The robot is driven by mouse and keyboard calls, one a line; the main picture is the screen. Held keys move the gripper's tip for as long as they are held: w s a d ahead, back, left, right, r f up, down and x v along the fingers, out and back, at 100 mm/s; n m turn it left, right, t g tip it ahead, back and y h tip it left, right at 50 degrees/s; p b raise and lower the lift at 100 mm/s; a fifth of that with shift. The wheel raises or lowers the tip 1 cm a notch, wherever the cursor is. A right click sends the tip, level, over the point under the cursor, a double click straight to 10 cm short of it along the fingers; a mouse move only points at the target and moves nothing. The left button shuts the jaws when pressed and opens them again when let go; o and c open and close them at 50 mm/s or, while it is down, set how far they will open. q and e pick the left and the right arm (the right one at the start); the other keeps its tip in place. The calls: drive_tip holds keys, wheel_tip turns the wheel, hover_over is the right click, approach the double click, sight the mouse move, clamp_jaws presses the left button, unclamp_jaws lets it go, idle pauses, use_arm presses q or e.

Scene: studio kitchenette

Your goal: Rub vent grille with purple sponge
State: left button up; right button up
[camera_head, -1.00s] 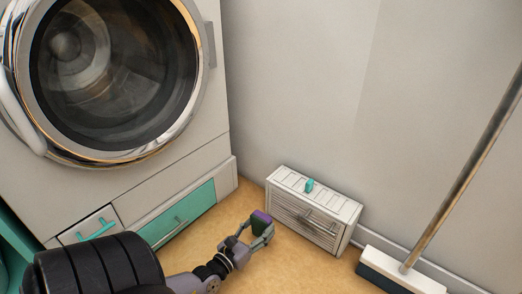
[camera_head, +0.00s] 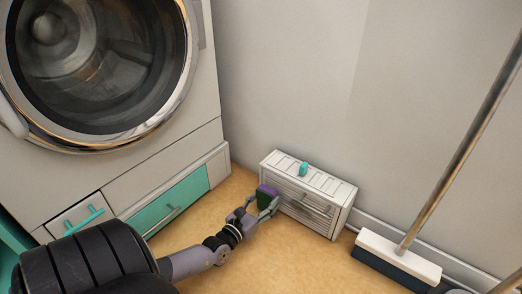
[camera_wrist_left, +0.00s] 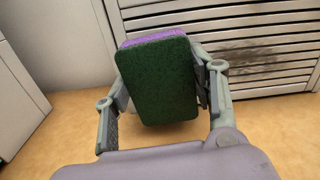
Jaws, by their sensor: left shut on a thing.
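My left gripper (camera_head: 262,204) is shut on the purple sponge (camera_head: 266,193), low near the floor. In the left wrist view the sponge (camera_wrist_left: 158,80) shows a dark green face and a purple edge between the two fingers. The vent grille is the slatted front (camera_head: 298,200) of a low white box against the wall. The sponge is by the grille's left end; I cannot tell whether it touches. In the left wrist view the grille (camera_wrist_left: 230,30) lies behind the sponge, with a dark smudge (camera_wrist_left: 255,60) on its slats right of the gripper. My right gripper is not in view.
A washing machine (camera_head: 150,165) with a teal drawer (camera_head: 172,203) stands at the left. A teal knob (camera_head: 304,169) is on top of the white box. A broom (camera_head: 402,252) leans at the right. The tan floor (camera_head: 290,262) in front is clear.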

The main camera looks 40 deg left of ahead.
use_arm(q)
drive_tip(key=shift+w+a, duration=0.1)
drive_tip(key=shift+w, duration=0.85)
idle(0.6)
